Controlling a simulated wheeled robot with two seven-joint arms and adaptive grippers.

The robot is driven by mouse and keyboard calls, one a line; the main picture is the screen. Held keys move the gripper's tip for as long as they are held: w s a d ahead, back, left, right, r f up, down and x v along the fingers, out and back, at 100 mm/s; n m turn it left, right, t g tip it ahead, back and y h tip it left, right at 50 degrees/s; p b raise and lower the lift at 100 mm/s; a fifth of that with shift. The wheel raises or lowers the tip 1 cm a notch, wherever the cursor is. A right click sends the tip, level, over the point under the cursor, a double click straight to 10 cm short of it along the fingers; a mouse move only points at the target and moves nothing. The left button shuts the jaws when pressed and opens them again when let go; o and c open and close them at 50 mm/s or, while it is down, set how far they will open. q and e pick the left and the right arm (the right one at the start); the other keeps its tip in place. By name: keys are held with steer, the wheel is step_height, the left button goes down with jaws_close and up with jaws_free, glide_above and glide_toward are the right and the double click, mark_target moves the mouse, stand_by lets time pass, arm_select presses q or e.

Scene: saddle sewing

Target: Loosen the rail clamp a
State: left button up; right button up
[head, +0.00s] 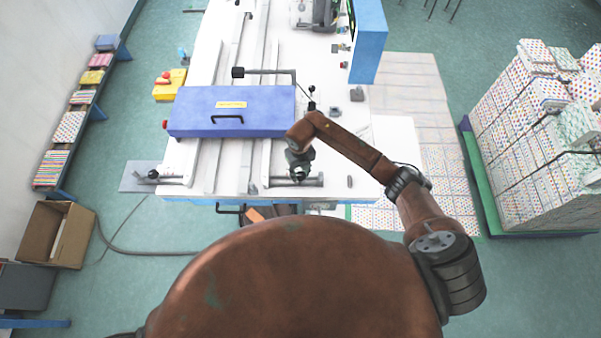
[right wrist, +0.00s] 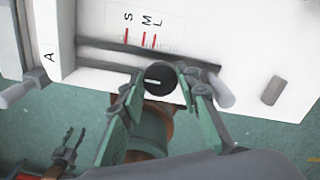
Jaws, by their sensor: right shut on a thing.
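The rail clamp's round black knob (right wrist: 160,78), with a pale line across its face, sits at a dark slot on the white table's front edge in the right wrist view. My right gripper (right wrist: 158,88) has its green fingers on either side of the knob and is shut on it. In the head view my right gripper (head: 298,171) points down at the front end of the rail (head: 312,181), and the knob is hidden beneath it. My left gripper (right wrist: 71,144) shows small at the lower left of the wrist view, fingers apart and empty, away from the table.
A scale marked S, M, L with red lines (right wrist: 140,38) lies beside the slot; the letter A is at left. A blue box (head: 233,118) with a black handle lies across the rails, left of my right gripper. Stacked patterned packs (head: 540,140) stand at right.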

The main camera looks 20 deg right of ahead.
steer(key=shift+c, duration=1.4)
steer(key=shift+w+f+n+b, duration=0.1)
steer(key=shift+w+n+b, duration=0.05)
steer(key=shift+n+b, duration=0.85)
steer(key=n+b, duration=0.7)
steer(key=b, duration=0.1)
steer(key=n+b, duration=0.7)
steer(key=b, duration=0.1)
steer(key=shift+s+a+f, duration=0.1)
steer(key=shift+s, duration=0.1)
steer(key=shift+s+r+n+b, duration=0.1)
steer(key=shift+r+n+b, duration=0.1)
steer(key=shift+n+b, duration=2.05)
steer(key=shift+n, duration=0.25)
steer(key=o, duration=1.2)
steer(key=shift+c, duration=0.2)
